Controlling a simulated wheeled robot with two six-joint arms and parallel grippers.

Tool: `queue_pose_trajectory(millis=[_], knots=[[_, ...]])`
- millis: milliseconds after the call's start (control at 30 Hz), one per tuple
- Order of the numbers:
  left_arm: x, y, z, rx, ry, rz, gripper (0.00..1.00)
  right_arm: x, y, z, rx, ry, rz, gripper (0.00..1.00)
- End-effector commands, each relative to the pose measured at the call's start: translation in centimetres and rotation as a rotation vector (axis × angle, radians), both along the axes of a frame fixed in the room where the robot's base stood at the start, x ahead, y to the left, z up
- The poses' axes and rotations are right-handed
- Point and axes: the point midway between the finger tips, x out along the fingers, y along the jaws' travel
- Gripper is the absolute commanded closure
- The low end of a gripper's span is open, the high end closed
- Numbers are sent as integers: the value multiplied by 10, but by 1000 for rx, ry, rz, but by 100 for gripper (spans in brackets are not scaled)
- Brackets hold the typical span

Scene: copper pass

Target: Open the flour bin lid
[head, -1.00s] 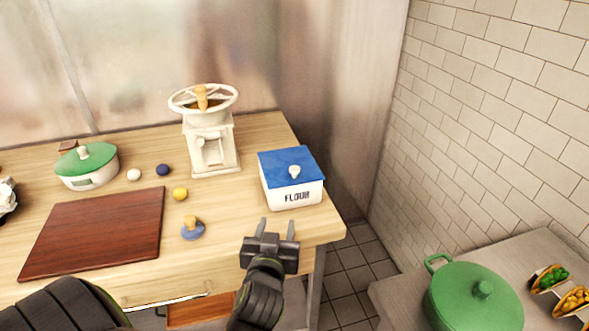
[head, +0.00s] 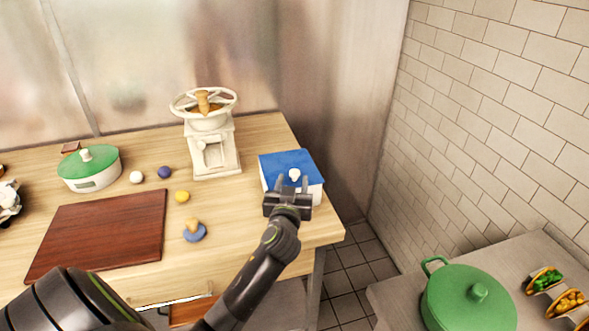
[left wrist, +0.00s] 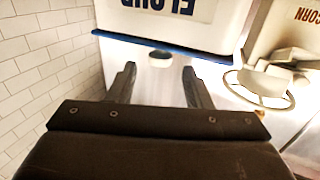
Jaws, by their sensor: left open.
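The flour bin (head: 317,196) is a white box at the right end of the wooden counter. Its blue lid (head: 275,160) lies flat and closed on it, with a small white knob (head: 294,174) on top. My left gripper (head: 292,182) is open at the bin's front, its fingertips on either side of the knob in the picture. The left wrist view shows the bin (left wrist: 205,25) upside down, the lid's blue edge (left wrist: 215,57) and the knob (left wrist: 160,58) near the gap between the open fingers (left wrist: 159,70). I cannot tell whether they touch it. My right gripper is not in view.
A white grinder (head: 211,150) with a wheel stands left of the bin. A cutting board (head: 100,232), a green-lidded pot (head: 90,168) and small balls lie further left. A green pot (head: 465,300) stands on the side counter (head: 395,295), and a tiled wall (head: 490,130) rises at right.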

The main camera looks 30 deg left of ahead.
Motion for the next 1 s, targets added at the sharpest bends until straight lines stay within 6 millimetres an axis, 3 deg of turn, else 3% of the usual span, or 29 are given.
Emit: queue_pose_trajectory(millis=[300, 733, 1000], knots=[[36, 18, 1, 2, 1, 0, 54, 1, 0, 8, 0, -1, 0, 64], [43, 22, 0, 0, 0, 0, 54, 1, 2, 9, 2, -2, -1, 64], [43, 22, 0, 0, 0, 0, 87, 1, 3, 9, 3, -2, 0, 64]])
